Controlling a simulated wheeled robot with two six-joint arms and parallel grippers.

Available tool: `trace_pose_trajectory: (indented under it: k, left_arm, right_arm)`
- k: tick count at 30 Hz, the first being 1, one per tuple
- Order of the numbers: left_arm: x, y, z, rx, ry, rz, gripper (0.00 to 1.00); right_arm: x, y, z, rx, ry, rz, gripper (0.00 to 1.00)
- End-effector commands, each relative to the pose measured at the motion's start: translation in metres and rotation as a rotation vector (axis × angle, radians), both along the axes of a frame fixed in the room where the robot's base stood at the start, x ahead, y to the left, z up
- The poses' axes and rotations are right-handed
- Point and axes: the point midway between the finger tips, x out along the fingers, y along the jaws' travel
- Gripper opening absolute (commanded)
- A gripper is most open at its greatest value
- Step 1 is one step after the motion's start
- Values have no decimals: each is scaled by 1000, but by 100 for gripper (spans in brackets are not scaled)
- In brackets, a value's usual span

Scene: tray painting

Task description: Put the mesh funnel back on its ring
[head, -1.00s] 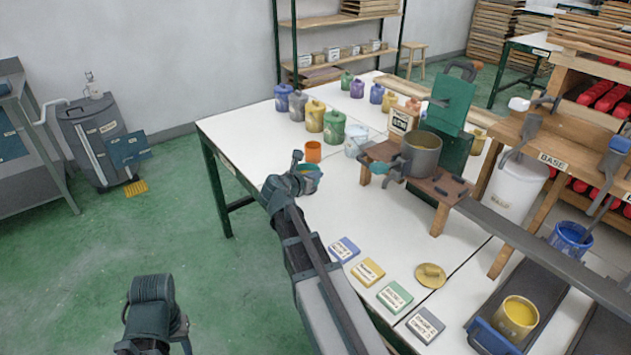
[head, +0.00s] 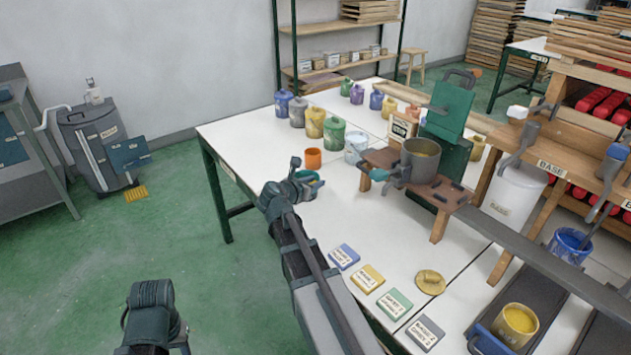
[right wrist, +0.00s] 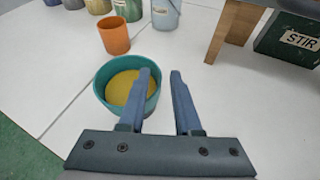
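A teal round vessel with a yellow-ochre round surface inside (right wrist: 112,94) stands on the white table. In the head view the same teal vessel (head: 316,183) is partly hidden by my right gripper (head: 305,176). In the right wrist view my right gripper (right wrist: 162,75) is open. Its left finger overlaps the vessel's right side; its right finger is outside the rim. I cannot tell whether they touch. I cannot make out mesh, so I cannot tell whether this is the funnel. I cannot clearly identify a ring. No left fingertips show.
An orange cup (head: 313,158) stands just behind the teal vessel. A wooden stand (head: 437,190) with a grey pot (head: 419,165) is to the right. Several paint jars line the back. Labelled cards (head: 367,277) and a yellow lid (head: 430,282) lie in front.

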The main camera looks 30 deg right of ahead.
Motion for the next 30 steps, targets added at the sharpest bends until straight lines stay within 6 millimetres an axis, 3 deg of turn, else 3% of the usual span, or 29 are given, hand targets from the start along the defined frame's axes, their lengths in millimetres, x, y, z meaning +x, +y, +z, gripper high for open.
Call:
trace_pose_trajectory:
  k: [9, 15, 30]
  left_arm:
    - [0, 0, 30, 0, 0, 0, 46]
    - [0, 0, 39, 0, 0, 0, 46]
    - [0, 0, 42, 0, 0, 0, 46]
  right_arm:
    - [-32, 55, 30, 0, 0, 4, 32]
    - [-45, 79, 40, 0, 0, 2, 32]
    - [-50, 90, 42, 4, -4, -1, 32]
